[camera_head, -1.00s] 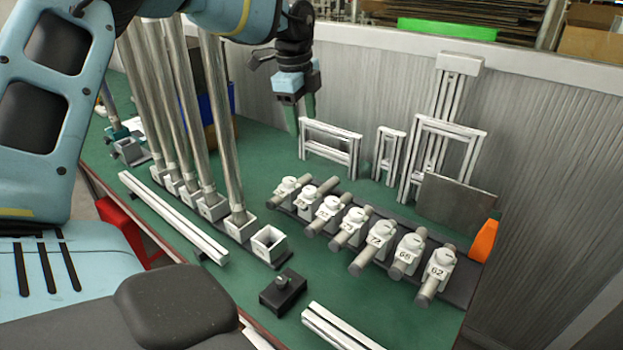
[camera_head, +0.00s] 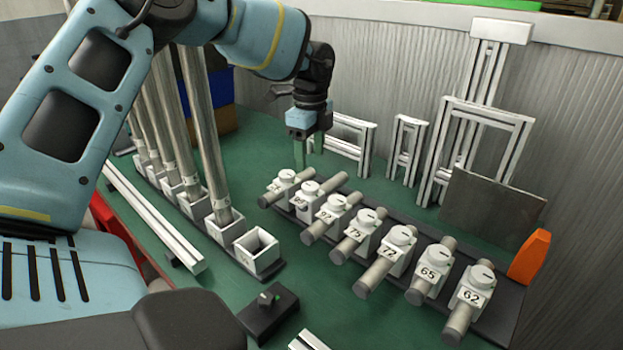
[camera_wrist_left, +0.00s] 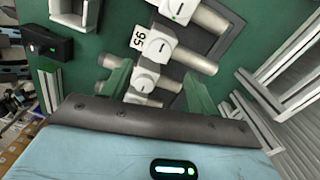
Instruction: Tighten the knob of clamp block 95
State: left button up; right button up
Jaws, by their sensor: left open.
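Clamp block 95 (camera_head: 308,191) is a white block with a round slotted knob on top, second from the left end of a row of clamp blocks. It shows with its 95 label in the left wrist view (camera_wrist_left: 157,46). My left gripper (camera_head: 308,156) has green fingers and is open, hanging above the left end of the row. I cannot tell any contact. My right gripper is not in view.
Clamp blocks 92, 75, 72, 65 and 62 (camera_head: 474,288) continue rightward on a dark rail. White frames (camera_head: 470,150) and a grey plate (camera_head: 490,210) stand behind. Upright metal tubes in sockets (camera_head: 226,222) stand left. A small black block (camera_head: 268,312) lies in front.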

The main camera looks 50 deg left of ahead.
aim_at(310, 186)
pick_arm(q)
jog(key=shift+s+f, duration=0.1)
jog(key=shift+f, duration=0.2)
notch_tip(310, 186, down, 7)
